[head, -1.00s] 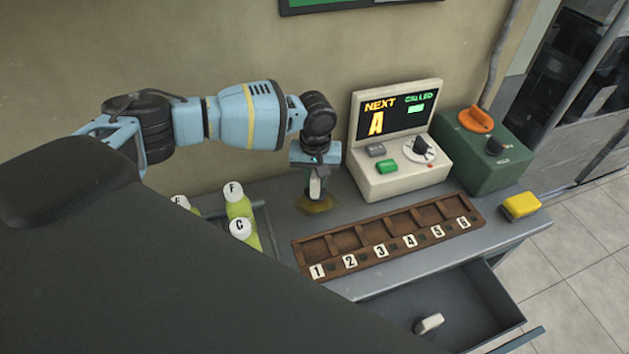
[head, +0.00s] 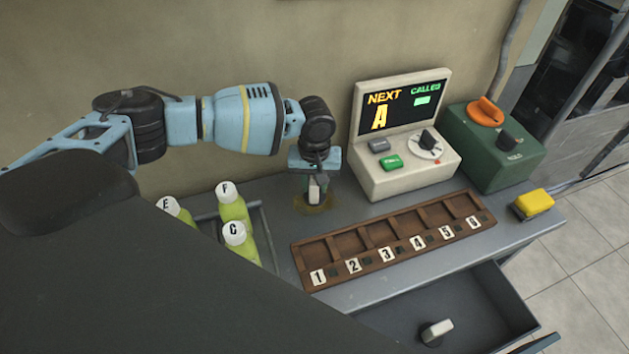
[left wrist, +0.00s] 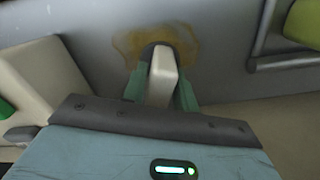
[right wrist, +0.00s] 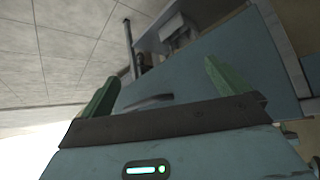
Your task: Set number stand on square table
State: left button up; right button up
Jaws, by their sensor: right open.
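My left gripper (head: 315,188) points down over the grey counter, beside a brown stain. In the left wrist view its green fingers (left wrist: 160,88) close on both sides of a cream block (left wrist: 163,70) with a dark end, which may be the number stand; no number shows on it. The block sits at the stain, and I cannot tell whether it touches the counter. A similar pale piece with a dark base (head: 437,331) lies in the open drawer. My right gripper (right wrist: 158,85) is open and empty in the right wrist view. I cannot make out a square table.
A wooden rack (head: 390,242) with slots numbered 1 to 6 lies on the counter (head: 372,290). A cream display machine (head: 405,140), a green box (head: 490,150) and a yellow block (head: 533,203) stand behind and right. Several lettered bottles (head: 234,212) stand left. The open drawer (head: 480,305) juts out front.

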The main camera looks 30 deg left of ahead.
pick_arm(q)
jog(key=shift+o, duration=1.1)
pick_arm(e)
jog(key=shift+s+d+f, duration=0.1)
pick_arm(q)
jog(key=shift+r, duration=0.35)
notch_tip(320, 180, up, 10)
jog(key=shift+r+p, duration=0.15)
jog(key=shift+p, duration=0.5)
pick_arm(e)
jog(key=shift+w+r, duration=0.6)
jog(key=shift+r, duration=0.3)
pick_arm(q)
jog(key=shift+r, duration=0.7)
